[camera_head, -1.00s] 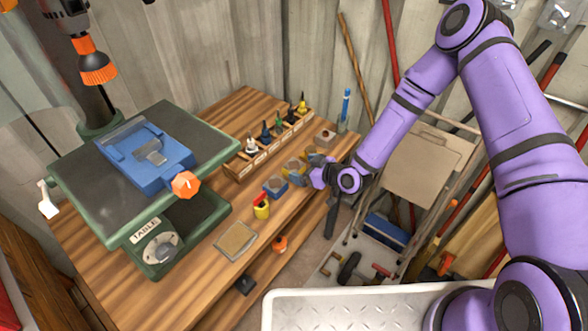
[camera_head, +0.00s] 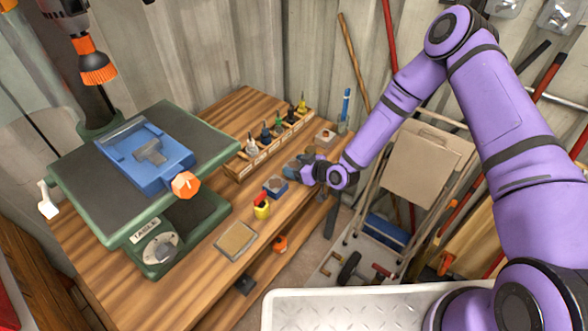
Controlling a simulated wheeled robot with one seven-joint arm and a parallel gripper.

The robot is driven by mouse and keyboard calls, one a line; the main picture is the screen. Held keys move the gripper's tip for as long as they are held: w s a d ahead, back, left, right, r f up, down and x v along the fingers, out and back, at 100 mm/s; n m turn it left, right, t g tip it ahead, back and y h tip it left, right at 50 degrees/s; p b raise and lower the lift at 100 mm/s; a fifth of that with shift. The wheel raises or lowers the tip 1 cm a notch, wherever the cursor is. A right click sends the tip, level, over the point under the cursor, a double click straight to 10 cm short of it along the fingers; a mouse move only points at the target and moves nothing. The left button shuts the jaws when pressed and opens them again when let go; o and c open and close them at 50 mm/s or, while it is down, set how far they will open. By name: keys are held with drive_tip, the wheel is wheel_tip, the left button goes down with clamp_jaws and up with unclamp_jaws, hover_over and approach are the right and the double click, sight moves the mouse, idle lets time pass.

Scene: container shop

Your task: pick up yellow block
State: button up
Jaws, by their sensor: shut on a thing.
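My gripper (camera_head: 292,166) is at the right part of the wooden bench, low over its top, with its fingers pointing left. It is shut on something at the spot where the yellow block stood. The block itself is hidden behind the fingers and wrist, so I cannot tell how it sits in the jaws or whether it is off the bench. A blue block (camera_head: 275,187) with a grey round top stands just left of and nearer than the gripper. A small yellow and red item (camera_head: 261,207) stands nearer still.
A wooden rack (camera_head: 262,155) of several small bottles stands behind the gripper. A small box (camera_head: 325,137) and a blue bottle (camera_head: 346,103) are at the far right. A drill press table (camera_head: 100,200) fills the left. A flat tan pad (camera_head: 235,241) lies in front.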

sight(296, 166)
drive_tip(key=shift+r, duration=5.05)
drive_tip(key=s+d+m+t+h, duration=0.2)
drive_tip(key=d+m+t+h, duration=0.3)
drive_tip(key=d, duration=2.4)
drive_tip(key=m+h, duration=0.5)
drive_tip(key=shift+h, duration=0.4)
drive_tip(key=shift+f, duration=0.1)
